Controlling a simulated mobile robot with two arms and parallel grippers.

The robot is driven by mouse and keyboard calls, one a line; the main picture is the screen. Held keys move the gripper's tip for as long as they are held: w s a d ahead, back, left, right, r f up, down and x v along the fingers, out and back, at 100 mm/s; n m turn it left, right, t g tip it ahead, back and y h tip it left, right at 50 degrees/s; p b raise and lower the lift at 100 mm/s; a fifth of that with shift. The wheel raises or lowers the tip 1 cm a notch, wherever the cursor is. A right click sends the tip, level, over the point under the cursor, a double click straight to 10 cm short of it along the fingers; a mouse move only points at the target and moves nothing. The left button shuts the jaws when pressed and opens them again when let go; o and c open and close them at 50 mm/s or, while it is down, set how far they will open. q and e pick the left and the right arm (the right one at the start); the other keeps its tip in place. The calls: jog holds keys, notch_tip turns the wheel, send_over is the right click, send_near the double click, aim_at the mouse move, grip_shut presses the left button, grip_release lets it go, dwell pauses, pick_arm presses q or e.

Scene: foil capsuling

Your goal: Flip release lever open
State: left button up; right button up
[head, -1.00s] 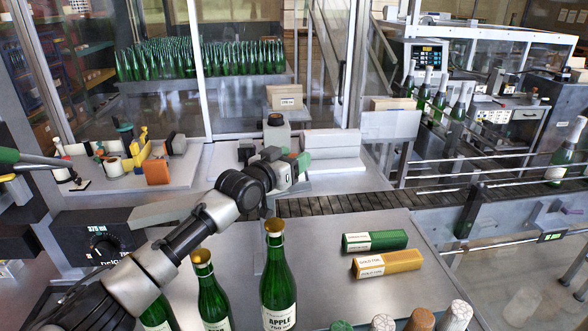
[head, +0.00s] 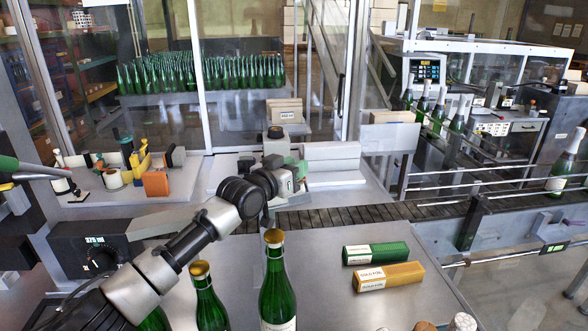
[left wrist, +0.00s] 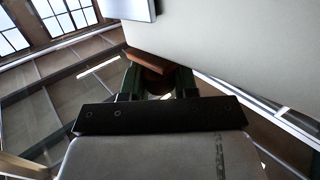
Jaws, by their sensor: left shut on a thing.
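My left gripper (head: 300,168) is at the small grey machine (head: 280,145) with a black top, at the back of the worktop. In the left wrist view its two green fingers (left wrist: 159,82) close around a brown bar (left wrist: 150,60), which looks like the release lever. The bar lies slanted across the fingertips, against a large pale surface (left wrist: 240,45). In the head view my wrist hides the lever, so its angle cannot be told. My right gripper is not in view.
Green bottles (head: 277,285) with gold caps stand at the front, below my left arm. A green box (head: 376,253) and a yellow box (head: 389,276) lie to the right. A dark conveyor (head: 330,216) runs behind. The worktop between bottles and boxes is clear.

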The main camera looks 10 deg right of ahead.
pick_arm(q)
jog(key=shift+w+n+g+b, duration=0.15)
jog(key=shift+n+g+b, duration=0.15)
jog(key=shift+b, duration=0.15)
jog(key=shift+w+a+r+n+g+y+b, duration=0.1)
jog(key=shift+w+r+n+g+y+b, duration=0.15)
jog(key=shift+g+y, duration=0.2)
jog(key=shift+w+r+n+g+p, duration=0.3)
jog(key=shift+r+n+g+p, duration=0.2)
jog(key=shift+g, duration=0.35)
jog(key=shift+w+n+g+y+p, duration=0.25)
jog(key=shift+n+g+p, duration=0.15)
jog(key=shift+g, duration=0.2)
jog(key=shift+w+g, duration=0.15)
jog(key=shift+g, duration=0.15)
jog(key=shift+a, duration=0.1)
jog(key=o, duration=0.9)
